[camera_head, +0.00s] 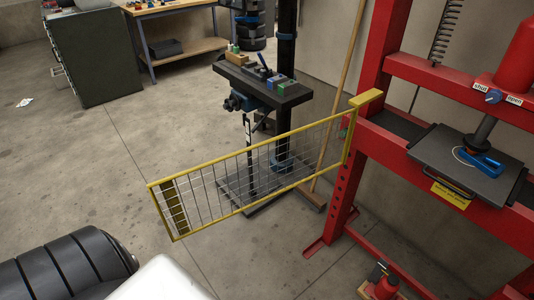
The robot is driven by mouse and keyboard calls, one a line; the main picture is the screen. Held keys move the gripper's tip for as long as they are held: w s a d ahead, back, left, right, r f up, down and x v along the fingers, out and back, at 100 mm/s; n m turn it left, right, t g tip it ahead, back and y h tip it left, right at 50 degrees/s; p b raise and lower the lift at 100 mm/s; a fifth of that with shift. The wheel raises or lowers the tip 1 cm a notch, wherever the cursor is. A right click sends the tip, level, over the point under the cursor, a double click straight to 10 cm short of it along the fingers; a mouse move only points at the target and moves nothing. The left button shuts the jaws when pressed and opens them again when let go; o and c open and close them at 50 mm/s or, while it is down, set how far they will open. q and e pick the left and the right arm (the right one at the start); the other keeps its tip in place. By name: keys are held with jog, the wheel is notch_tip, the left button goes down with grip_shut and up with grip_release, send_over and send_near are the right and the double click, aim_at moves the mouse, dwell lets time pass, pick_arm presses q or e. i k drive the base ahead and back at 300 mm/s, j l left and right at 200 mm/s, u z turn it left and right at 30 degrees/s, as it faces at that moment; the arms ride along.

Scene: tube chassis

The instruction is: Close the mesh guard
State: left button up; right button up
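The mesh guard (250,170) is a long panel with a yellow frame and thin wire mesh. Its right end meets the left upright of the red press (377,60), below a yellow bracket (367,99). The guard stands swung out to the left, away from the press front, so it is open. Its free left end has a dark strip with yellow slats (174,207). The press front is uncovered, with a dark plate (465,165) and a blue part (482,161) on its bed. Neither of my grippers is in view.
A drill press with a dark table (263,85) stands behind the guard, and a wooden pole leans beside it. Black ribbed rounded shapes (60,265) fill the lower left. A red jack (381,283) stands near the press foot. Open concrete floor lies left of the guard.

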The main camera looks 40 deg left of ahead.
aim_at(168, 189)
jog(key=j+z, duration=0.15)
jog(key=j, duration=0.25)
jog(key=j+z, duration=0.2)
jog(key=j, duration=0.25)
jog(key=k+j+z, duration=0.15)
jog(key=j, duration=0.25)
jog(key=k+j+z, duration=0.2)
jog(key=j, duration=0.2)
jog(key=j+z, duration=0.15)
jog(key=j, duration=0.25)
jog(key=k+j+z, duration=0.15)
jog(key=j, duration=0.2)
jog(key=j+z, duration=0.45)
jog(key=j, duration=0.95)
